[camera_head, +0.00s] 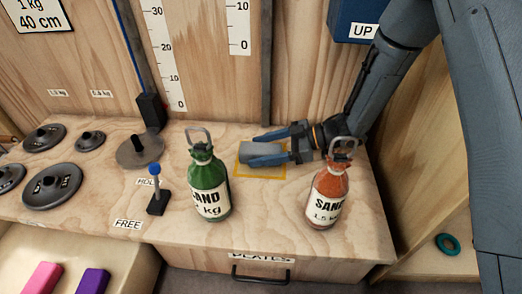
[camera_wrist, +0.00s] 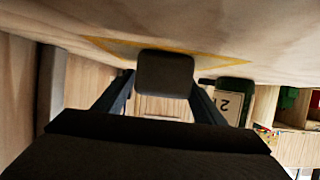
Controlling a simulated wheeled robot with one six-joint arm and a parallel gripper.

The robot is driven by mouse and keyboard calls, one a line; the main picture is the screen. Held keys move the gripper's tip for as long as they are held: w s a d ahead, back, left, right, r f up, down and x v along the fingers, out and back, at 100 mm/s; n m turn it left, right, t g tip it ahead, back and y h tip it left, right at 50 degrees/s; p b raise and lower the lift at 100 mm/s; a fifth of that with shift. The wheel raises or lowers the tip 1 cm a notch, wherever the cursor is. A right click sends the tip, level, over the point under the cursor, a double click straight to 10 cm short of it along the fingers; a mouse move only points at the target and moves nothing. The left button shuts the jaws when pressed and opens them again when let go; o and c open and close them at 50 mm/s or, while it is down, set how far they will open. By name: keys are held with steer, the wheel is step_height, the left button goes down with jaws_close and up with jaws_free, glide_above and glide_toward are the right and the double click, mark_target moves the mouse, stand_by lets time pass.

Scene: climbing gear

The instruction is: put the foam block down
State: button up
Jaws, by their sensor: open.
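The foam block (camera_head: 258,146) is a small grey block within a yellow-outlined square (camera_head: 241,178) on the wooden bench top. In the wrist view the block (camera_wrist: 165,73) sits between my two fingers, against the bench surface, which shows at the top of that picture. My gripper (camera_head: 255,149) lies low and level over the square, reaching in from the right. Its jaws are open, with one finger on each side of the block. The fingers hide part of the block in the head view. I cannot tell whether a finger still touches it.
A green sand bottle (camera_head: 209,185) stands left of the square and an orange sand bottle (camera_head: 327,194) stands to its right, close to my wrist. A blue-knobbed stand (camera_head: 156,190) and several dark weight plates (camera_head: 52,186) are farther left. A drawer handle (camera_head: 261,275) is on the bench front.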

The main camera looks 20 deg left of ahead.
mark_target(268, 148)
steer(key=p+v, duration=0.3)
steer(key=v, duration=0.4)
steer(key=shift+d+r, duration=0.1)
steer(key=shift+d, duration=0.05)
